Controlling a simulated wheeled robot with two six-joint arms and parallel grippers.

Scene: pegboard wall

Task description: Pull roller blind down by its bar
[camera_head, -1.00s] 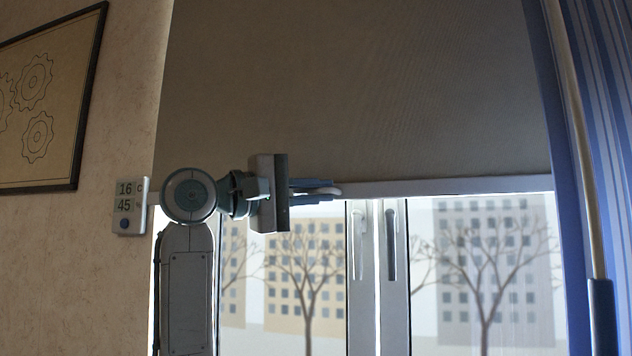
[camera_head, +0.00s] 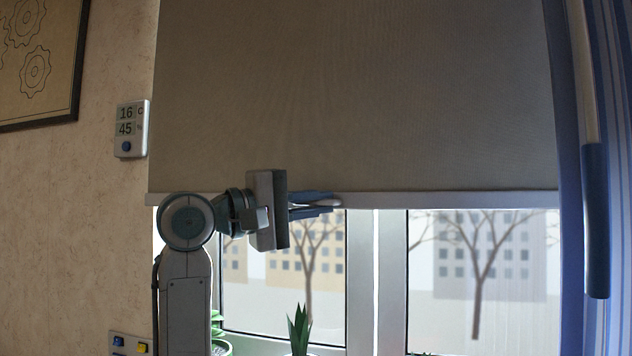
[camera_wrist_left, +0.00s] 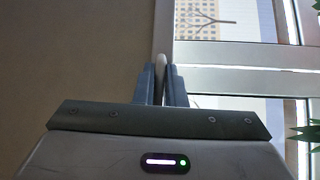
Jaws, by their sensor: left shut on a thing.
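The grey-brown roller blind (camera_head: 350,95) covers the upper part of the window. Its pale bar (camera_head: 450,199) runs level along the lower edge, and the window shows below it. My left gripper (camera_head: 325,204) is shut on the bar, left of its middle. In the left wrist view the two blue-grey fingers (camera_wrist_left: 161,84) stand on either side of the bar (camera_wrist_left: 162,50), with the blind (camera_wrist_left: 90,60) on the left. My right gripper is not in view.
The window frame (camera_head: 391,280) and its panes lie below the bar. Potted plants (camera_head: 299,330) stand low in front of the glass. A blue striped curtain (camera_head: 615,150) hangs at the right. A thermometer display (camera_head: 131,128) and a panel with buttons (camera_head: 130,344) are on the left wall.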

